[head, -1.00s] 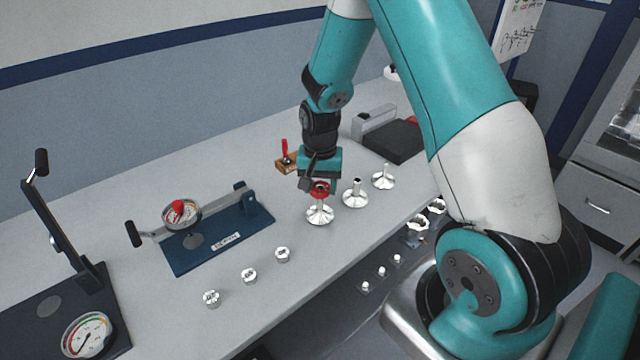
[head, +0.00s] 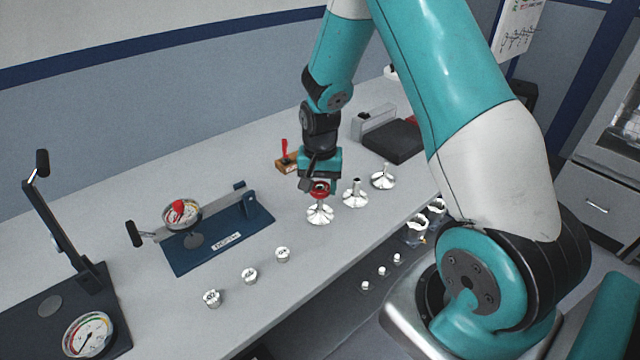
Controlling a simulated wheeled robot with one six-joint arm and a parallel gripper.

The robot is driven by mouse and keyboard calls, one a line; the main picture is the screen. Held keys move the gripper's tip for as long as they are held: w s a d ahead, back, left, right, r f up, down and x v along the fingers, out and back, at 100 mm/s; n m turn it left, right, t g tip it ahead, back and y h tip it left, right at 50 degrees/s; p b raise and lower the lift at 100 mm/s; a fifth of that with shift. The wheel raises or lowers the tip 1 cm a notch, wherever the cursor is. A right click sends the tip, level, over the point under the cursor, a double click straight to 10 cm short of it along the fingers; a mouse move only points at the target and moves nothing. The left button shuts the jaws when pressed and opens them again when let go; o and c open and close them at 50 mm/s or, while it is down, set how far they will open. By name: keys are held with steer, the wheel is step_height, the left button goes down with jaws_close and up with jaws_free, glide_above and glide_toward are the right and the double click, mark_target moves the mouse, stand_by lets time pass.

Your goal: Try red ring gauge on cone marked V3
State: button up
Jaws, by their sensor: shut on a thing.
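My gripper (head: 318,183) points down over the table and is shut on the red ring gauge (head: 320,190). The ring is at the top of the nearest silver cone (head: 320,215), which has a wide flared foot and a narrow neck. I cannot tell whether the ring is around the neck or just above it. Two similar cones stand to the right, a middle one (head: 355,197) and a far one (head: 383,180). No V3 mark is legible on any cone from here.
A blue dial fixture (head: 225,240) lies left of the cones. Several small silver caps (head: 249,276) stand in front of it. A wooden block with a red-handled piece (head: 287,162) and a dark box (head: 398,140) are behind. Another dial stand (head: 85,300) is at front left.

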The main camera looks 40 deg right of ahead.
steer(key=shift+f+b, duration=0.55)
steer(key=shift+f, duration=0.3)
steer(key=shift+r, duration=0.1)
stand_by(1.1)
steer(key=shift+r+p, duration=1.65)
steer(key=shift+r, duration=0.25)
steer(key=shift+r, duration=0.15)
steer(key=shift+r+p, duration=2)
steer(key=shift+r, duration=0.35)
